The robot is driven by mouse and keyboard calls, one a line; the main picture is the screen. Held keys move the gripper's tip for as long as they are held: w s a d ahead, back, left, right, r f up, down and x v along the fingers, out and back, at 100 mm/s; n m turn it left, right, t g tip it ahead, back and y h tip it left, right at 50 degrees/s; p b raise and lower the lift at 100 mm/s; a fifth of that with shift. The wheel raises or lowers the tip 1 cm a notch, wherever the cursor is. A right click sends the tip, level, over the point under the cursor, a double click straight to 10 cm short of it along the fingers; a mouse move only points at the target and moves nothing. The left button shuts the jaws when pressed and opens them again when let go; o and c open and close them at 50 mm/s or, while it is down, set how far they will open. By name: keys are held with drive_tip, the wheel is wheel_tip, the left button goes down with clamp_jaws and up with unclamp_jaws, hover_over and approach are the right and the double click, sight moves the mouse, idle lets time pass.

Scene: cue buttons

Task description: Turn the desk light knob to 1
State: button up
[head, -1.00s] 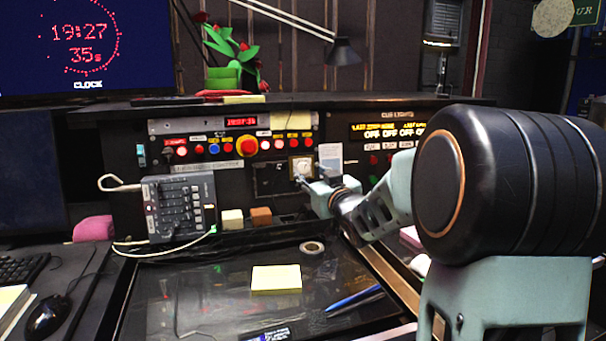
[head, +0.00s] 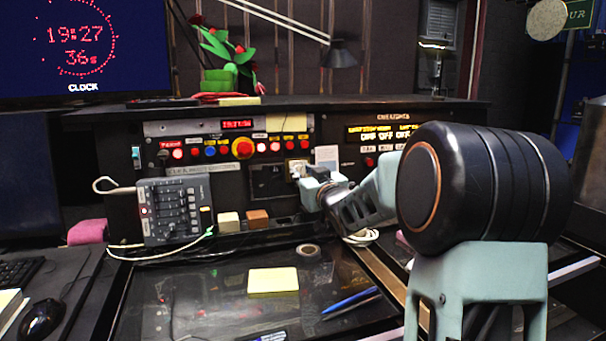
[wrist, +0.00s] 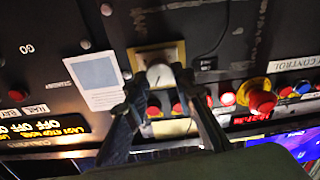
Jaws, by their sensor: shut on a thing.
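The desk light knob (wrist: 160,75) is a round pale knob on a small yellowish square plate (wrist: 174,52), set in the black console panel. In the wrist view my gripper (wrist: 152,88) has its two dark fingers at the near side of the knob, closed in on it. In the head view my gripper (head: 302,178) reaches the panel at the yellowish plate (head: 296,166), and the fingers and arm partly cover the knob there. The number markings around the knob are too small to read.
A white card (head: 327,156) is on the panel just right of the plate. A large red button (head: 243,148) and several small lit buttons lie to the left. A grey fader box (head: 176,211) and two small blocks stand lower left. The desk in front holds a yellow note pad (head: 273,281).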

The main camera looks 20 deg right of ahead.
clamp_jaws()
drive_tip(key=shift+n, duration=0.3)
drive_tip(key=n+y+b, duration=0.1)
drive_tip(key=n, duration=0.4)
drive_tip(key=n+g+y, duration=0.1)
drive_tip(key=n, duration=1)
drive_tip(key=shift+r+n+g, duration=0.1)
drive_tip(key=shift+n+g, duration=0.3)
drive_tip(key=n, duration=0.5)
drive_tip(key=shift+g, duration=0.4)
